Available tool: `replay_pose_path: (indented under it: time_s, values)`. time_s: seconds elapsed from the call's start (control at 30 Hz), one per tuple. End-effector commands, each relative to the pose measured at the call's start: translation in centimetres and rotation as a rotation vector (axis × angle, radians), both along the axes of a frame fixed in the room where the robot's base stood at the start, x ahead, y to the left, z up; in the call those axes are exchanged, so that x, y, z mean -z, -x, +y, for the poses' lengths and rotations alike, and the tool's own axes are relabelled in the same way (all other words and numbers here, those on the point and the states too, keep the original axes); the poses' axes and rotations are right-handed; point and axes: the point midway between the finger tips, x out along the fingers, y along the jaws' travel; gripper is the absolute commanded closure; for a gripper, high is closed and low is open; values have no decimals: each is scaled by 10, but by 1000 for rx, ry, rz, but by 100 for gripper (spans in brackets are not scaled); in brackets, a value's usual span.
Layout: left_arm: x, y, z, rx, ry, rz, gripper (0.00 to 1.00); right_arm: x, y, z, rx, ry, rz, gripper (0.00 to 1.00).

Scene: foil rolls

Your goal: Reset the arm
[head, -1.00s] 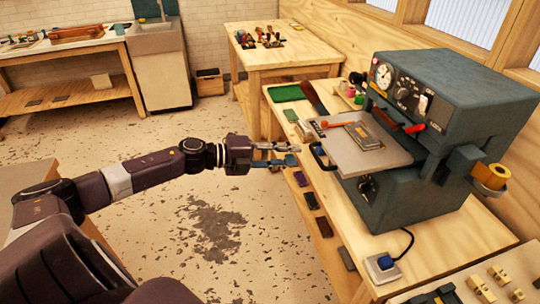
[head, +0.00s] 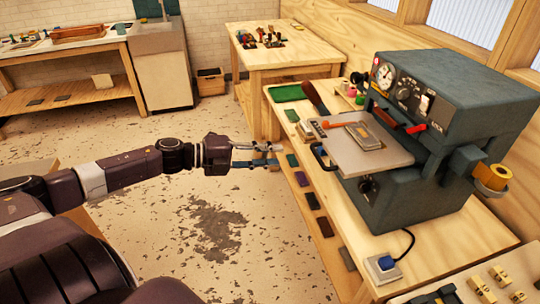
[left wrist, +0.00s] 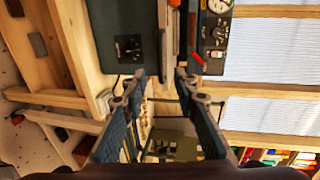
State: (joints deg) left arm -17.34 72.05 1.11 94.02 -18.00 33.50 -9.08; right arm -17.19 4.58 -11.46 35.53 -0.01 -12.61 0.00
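My left gripper (head: 277,155) reaches in from the left in the head view, over the floor just left of the machine table. Its two fingers are apart with nothing between them. In the left wrist view the gripper (left wrist: 152,85) also shows spread, empty blue-padded fingers. The grey-green press machine (head: 430,130) stands on the wooden table to the gripper's right. Its flat plate (head: 350,155) faces the gripper and holds a metal block (head: 365,136). A gold foil roll (head: 490,177) sits on the machine's right side. My right gripper does not show.
The wooden machine table (head: 440,240) has small coloured pieces along its left side. A green tray (head: 287,93) lies at its far end. A second table (head: 270,55) with tools stands behind. Open floor surrounds the left arm.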

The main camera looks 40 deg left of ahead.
Motion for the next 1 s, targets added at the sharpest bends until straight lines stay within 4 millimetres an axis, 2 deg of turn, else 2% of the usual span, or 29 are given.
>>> replay_pose_path:
  time_s: [0.4,0.47,0.57,0.67,0.8,0.87,0.9,0.97,1.0]
  values:
    - [2,0,1,-5,3,3,73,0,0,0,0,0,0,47]
    - [8,-1,7,-29,17,10,73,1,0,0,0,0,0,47]
    - [36,-5,31,-127,70,45,73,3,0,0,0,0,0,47]
    - [88,-4,68,-291,155,109,73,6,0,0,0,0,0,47]
    - [183,17,114,-543,285,236,73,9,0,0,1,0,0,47]
    - [226,32,126,-640,331,295,73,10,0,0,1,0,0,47]
    - [254,44,132,-701,360,335,73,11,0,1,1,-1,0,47]
    - [295,64,136,-789,403,397,73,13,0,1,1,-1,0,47]
    - [322,78,137,-845,427,440,73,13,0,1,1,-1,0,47]
